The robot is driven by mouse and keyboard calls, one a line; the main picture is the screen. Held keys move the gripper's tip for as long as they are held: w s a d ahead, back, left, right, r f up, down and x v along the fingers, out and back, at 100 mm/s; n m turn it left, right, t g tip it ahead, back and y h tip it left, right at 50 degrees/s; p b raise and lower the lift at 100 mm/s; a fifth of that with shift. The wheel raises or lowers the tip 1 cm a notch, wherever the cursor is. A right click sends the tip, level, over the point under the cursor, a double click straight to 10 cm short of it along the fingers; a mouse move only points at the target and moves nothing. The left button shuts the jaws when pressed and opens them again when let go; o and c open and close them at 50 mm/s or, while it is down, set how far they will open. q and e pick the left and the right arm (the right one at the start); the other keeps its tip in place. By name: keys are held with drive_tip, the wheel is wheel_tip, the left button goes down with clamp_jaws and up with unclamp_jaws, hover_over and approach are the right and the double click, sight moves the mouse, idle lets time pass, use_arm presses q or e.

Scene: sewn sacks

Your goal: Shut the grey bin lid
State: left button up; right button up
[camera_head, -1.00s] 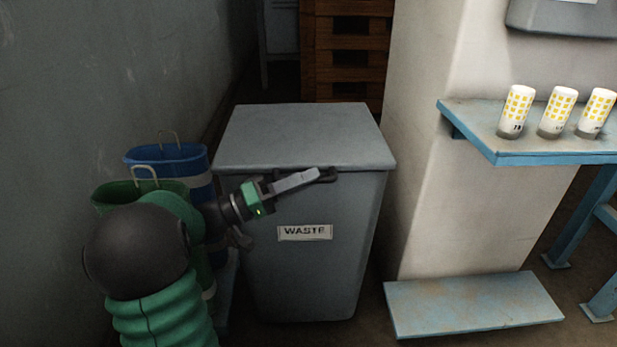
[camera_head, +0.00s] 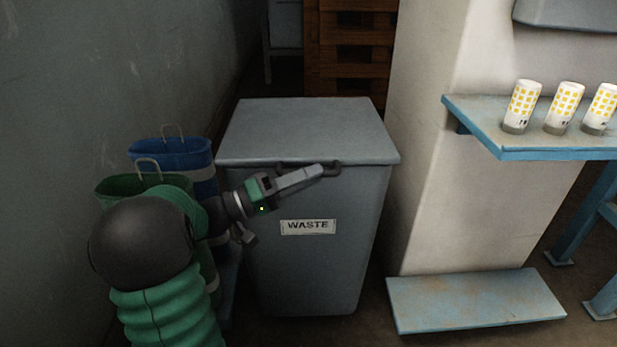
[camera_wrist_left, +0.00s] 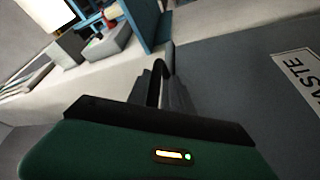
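The grey bin (camera_head: 318,270) stands upright with a WASTE label on its front. Its lid (camera_head: 305,132) lies flat over the top, and no gap shows along the front rim. A dark handle (camera_head: 335,168) runs along the lid's front edge. My left gripper (camera_head: 312,171) reaches in from the left at this handle, and its near finger hides the handle's middle. In the left wrist view the fingers (camera_wrist_left: 162,92) are close together with the dark handle between them; they look shut on it. The label also shows there (camera_wrist_left: 300,85). My right gripper is out of view.
A blue bucket (camera_head: 165,153) and a green bucket (camera_head: 120,187) stand left of the bin, near the wall and behind my arm. A pale pillar (camera_head: 425,190) and a low blue step (camera_head: 475,302) are on the right. White-and-yellow cups (camera_head: 523,104) stand on a blue shelf (camera_head: 545,142).

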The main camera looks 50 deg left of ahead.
use_arm(q)
drive_tip(key=shift+s+a, duration=0.15)
drive_tip(key=shift+s, duration=0.1)
drive_tip(key=p+v, duration=0.6)
drive_tip(key=v, duration=1)
drive_tip(key=shift+s+f, duration=0.15)
drive_tip(key=shift+s, duration=0.05)
